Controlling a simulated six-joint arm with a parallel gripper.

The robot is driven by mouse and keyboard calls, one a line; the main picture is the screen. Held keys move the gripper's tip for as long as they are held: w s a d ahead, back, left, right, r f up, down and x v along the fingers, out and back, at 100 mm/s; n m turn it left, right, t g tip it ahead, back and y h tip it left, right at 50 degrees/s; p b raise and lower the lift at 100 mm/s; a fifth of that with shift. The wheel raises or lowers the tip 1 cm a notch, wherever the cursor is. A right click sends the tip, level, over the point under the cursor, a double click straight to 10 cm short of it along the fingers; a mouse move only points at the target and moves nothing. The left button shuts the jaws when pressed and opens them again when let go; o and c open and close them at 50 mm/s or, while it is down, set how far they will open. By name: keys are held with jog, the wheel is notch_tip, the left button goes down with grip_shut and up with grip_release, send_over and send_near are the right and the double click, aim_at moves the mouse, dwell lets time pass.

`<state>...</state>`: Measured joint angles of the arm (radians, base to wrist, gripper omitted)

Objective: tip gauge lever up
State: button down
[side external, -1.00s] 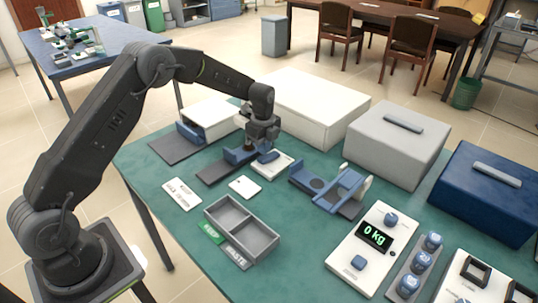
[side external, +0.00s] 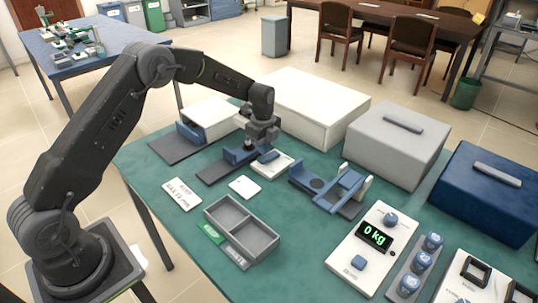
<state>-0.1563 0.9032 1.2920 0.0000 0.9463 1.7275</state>
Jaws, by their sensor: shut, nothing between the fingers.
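My gripper (side external: 249,146) is shut and empty, pointing down beside a blue block (side external: 236,157) on a dark base plate (side external: 213,173). Just right of it lies a small white unit (side external: 279,166) with a blue lever-like part (side external: 268,156) on top. I cannot tell for sure which of these blue parts is the gauge lever. The fingertips are small and partly merge with the blue block, so I cannot tell whether they touch it.
A blue fixture (side external: 340,187) stands to the right. A grey divided tray (side external: 266,243) and a white card (side external: 244,187) lie in front on the green table.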

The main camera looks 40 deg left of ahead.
aim_at(264, 158)
jog(key=shift+f, duration=0.25)
notch_tip(264, 158, up, 7)
dwell(0.9)
